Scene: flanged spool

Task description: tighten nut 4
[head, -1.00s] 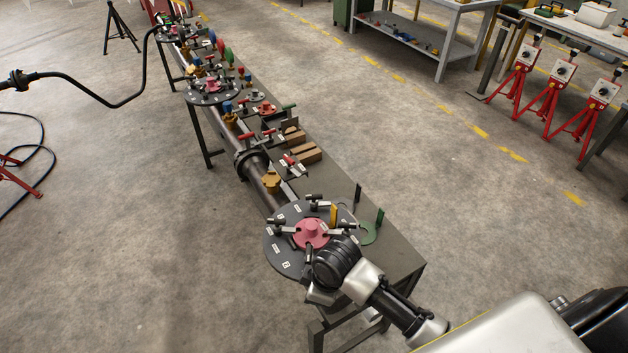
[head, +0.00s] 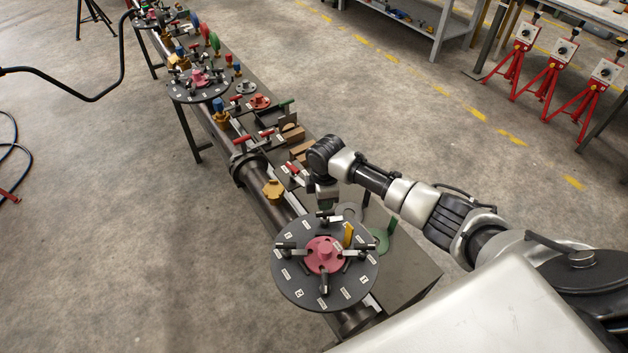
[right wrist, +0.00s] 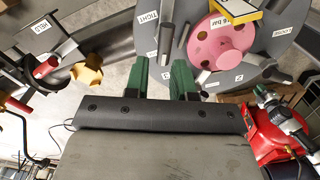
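A dark round flange (head: 290,280) with a pink hub (head: 325,256) sits at the near end of the long pipe. Dark bar handles stand around the hub: a far one (head: 325,216), a left one (head: 286,245), a right one (head: 366,254) and a near one (head: 324,284). I cannot read which is nut 4. My right gripper (head: 327,206) is over the flange's far edge by the far handle. In the right wrist view its green fingers (right wrist: 160,78) are apart, with a grey bar (right wrist: 167,45) showing in line with the gap; contact is unclear. My left gripper is not in view.
A yellow tag (head: 348,235) stands beside the pink hub. A green bracket (head: 381,240) is on the bench (head: 415,268) right of the flange. A yellow knob (head: 273,190) and wooden blocks (head: 300,150) lie beyond.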

